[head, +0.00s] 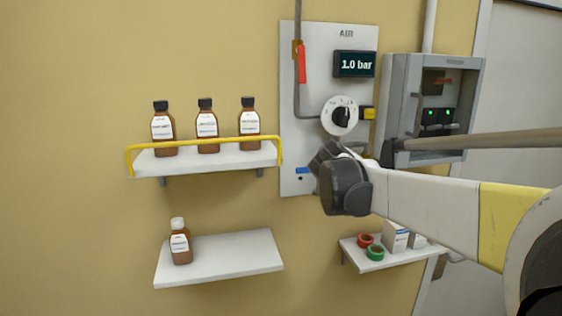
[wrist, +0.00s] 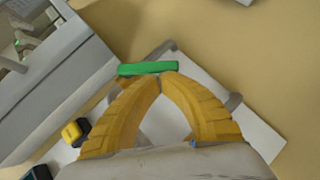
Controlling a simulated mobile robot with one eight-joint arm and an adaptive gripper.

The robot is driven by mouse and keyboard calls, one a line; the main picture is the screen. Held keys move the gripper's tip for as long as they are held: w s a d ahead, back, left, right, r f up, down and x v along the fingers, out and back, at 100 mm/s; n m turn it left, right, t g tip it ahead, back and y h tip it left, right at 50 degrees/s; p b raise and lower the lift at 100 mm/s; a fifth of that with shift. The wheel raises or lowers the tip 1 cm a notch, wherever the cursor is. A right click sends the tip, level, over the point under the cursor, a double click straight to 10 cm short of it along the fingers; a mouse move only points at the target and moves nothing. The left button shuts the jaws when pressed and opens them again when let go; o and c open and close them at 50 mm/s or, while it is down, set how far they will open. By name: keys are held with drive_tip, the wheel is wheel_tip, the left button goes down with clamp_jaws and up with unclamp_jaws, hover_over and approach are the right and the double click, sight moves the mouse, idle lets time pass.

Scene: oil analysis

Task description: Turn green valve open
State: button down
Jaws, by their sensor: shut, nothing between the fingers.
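The green valve handle (wrist: 148,68) is a flat bar that lies crosswise in the wrist view, just past the tips of my gripper (wrist: 166,78). The yellow fingers are shut and their tips meet at the bar's right part, with nothing between them. I cannot tell whether the tips touch the bar. In the head view my arm's dark wrist is in front of the lower part of the white air panel (head: 313,82), and the green handle is hidden there.
The panel also bears a red handle (head: 301,63), a dial (head: 340,116) and a pressure display (head: 355,64). A grey open cabinet (head: 398,87) is close on the right. Shelves with brown bottles (head: 206,125) are on the left. A small shelf (head: 376,262) is below my arm.

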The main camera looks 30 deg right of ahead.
drive_tip(key=f+n+h+b, duration=0.1)
drive_tip(key=d+f+n+h+b, duration=0.1)
drive_tip(key=h+b, duration=0.1)
drive_tip(key=shift+s+f+t+b, duration=0.15)
drive_tip(key=shift+f+t+b, duration=0.05)
drive_tip(key=shift+t+b, duration=0.1)
drive_tip(key=shift+s+d+f+b, duration=0.15)
drive_tip(key=shift+d+f+b, duration=0.1)
drive_tip(key=shift+d+b, duration=0.25)
drive_tip(key=shift+d, duration=0.2)
idle(0.4)
drive_tip(key=shift+a, duration=0.1)
